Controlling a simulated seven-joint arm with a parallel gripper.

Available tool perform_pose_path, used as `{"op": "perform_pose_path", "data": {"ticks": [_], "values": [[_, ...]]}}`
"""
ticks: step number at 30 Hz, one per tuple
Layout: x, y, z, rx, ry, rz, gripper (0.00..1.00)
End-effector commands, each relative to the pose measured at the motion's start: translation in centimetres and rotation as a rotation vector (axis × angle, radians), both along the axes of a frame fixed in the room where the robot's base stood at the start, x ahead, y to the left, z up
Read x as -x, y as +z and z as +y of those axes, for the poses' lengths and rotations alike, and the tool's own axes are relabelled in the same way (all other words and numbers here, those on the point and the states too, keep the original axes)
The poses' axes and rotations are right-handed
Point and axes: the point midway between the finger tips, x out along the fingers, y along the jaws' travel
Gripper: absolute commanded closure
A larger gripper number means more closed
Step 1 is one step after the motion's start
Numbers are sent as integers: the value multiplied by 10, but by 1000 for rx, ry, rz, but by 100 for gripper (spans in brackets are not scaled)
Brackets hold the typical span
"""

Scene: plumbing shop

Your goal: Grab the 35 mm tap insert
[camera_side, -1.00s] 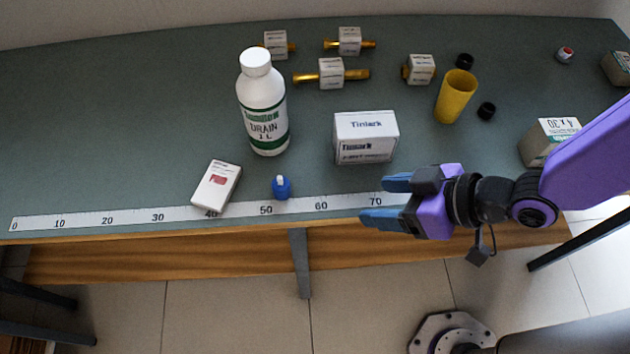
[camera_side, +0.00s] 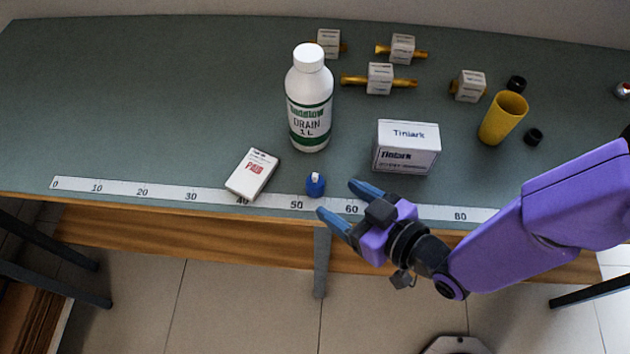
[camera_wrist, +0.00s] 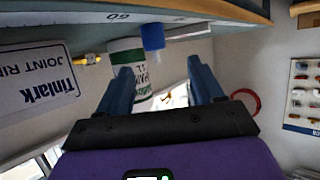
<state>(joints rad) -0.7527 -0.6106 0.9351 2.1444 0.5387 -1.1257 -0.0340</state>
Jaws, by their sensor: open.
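A small blue tap insert (camera_side: 316,186) with a white stem stands near the front edge of the bench, just behind the ruler strip. It has no readable size mark. My gripper (camera_side: 337,198) is open and empty, its blue fingers pointing left, just right of and slightly in front of the insert, apart from it. In the wrist view the insert (camera_wrist: 152,38) appears beyond the fingertips, between the two fingers (camera_wrist: 160,78), nearer the left one.
A ruler strip (camera_side: 130,192) runs along the front edge. A white box (camera_side: 252,175) lies left, a drain bottle (camera_side: 309,105) stands behind, and a Tinlark box (camera_side: 406,147) stands behind right. Several labelled brass parts (camera_side: 380,79) and a yellow cup (camera_side: 503,118) are farther back.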

Motion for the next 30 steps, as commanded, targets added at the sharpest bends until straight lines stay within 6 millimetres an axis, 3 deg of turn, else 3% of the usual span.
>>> {"op": "perform_pose_path", "data": {"ticks": [9,18,30], "values": [[-29,-18,31,0,0,0,34],[-39,-24,41,1,-1,0,34],[-69,-42,66,1,0,1,34]]}}
